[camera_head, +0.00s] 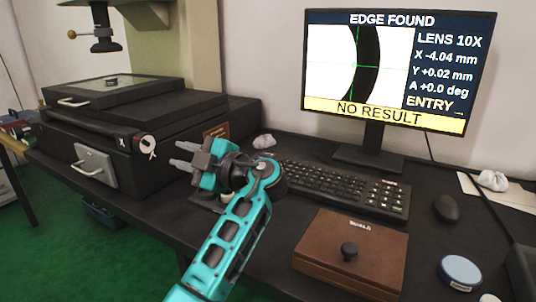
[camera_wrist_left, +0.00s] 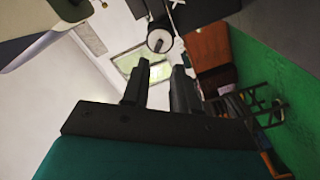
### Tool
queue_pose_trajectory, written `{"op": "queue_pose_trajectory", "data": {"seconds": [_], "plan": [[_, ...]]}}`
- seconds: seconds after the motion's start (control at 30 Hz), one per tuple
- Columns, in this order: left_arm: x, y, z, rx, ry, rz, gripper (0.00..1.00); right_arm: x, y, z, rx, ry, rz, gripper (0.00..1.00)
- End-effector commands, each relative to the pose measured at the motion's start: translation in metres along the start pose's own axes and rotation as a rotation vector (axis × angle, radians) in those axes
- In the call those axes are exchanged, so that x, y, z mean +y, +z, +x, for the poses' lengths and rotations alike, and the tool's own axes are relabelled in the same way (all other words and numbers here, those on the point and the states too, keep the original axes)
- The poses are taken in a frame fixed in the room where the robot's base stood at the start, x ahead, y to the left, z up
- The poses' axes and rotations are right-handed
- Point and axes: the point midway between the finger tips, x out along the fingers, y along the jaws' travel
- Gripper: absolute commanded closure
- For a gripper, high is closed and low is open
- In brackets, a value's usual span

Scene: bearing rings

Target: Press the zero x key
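A black keyboard (camera_head: 335,187) lies on the dark table below the monitor; its key labels are too small to read, so I cannot tell which key is zero x. The monitor (camera_head: 398,68) shows "EDGE FOUND", "LENS 10X", X -4.04 mm, Y +0.02 mm, A +0.0 deg, "ENTRY" and "NO RESULT". My left gripper (camera_head: 183,156) is open and empty, left of the keyboard and apart from it, with its fingers pointing left toward the measuring machine. Its two dark fingers (camera_wrist_left: 158,88) show a gap in the left wrist view. My right gripper is out of view.
The measuring machine (camera_head: 150,110) with a glass stage, X-marked knob and handles stands at left. A brown lidded box (camera_head: 352,250) with a knob is in front of the keyboard. A mouse (camera_head: 446,208), a round blue-lidded tin (camera_head: 460,271) and crumpled white cloth (camera_head: 492,180) lie at right.

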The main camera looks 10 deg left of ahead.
Motion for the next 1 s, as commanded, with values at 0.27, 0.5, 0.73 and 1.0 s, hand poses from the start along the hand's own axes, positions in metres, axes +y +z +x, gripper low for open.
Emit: {"op": "queue_pose_trajectory", "data": {"seconds": [0.27, 0.5, 0.73, 1.0], "plan": [[0.0000, 0.0000, 0.0000, 0.000, 0.000, 0.000, 0.99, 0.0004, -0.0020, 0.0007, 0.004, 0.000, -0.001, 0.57], [0.0000, 0.0000, 0.0000, 0.000, 0.000, 0.000, 1.00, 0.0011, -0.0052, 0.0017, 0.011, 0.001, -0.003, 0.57], [0.0000, 0.0000, 0.0000, 0.000, 0.000, 0.000, 1.00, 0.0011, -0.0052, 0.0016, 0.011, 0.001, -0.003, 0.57], [0.0000, 0.0000, 0.0000, 0.000, 0.000, 0.000, 1.00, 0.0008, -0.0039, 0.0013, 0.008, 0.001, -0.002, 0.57]]}}
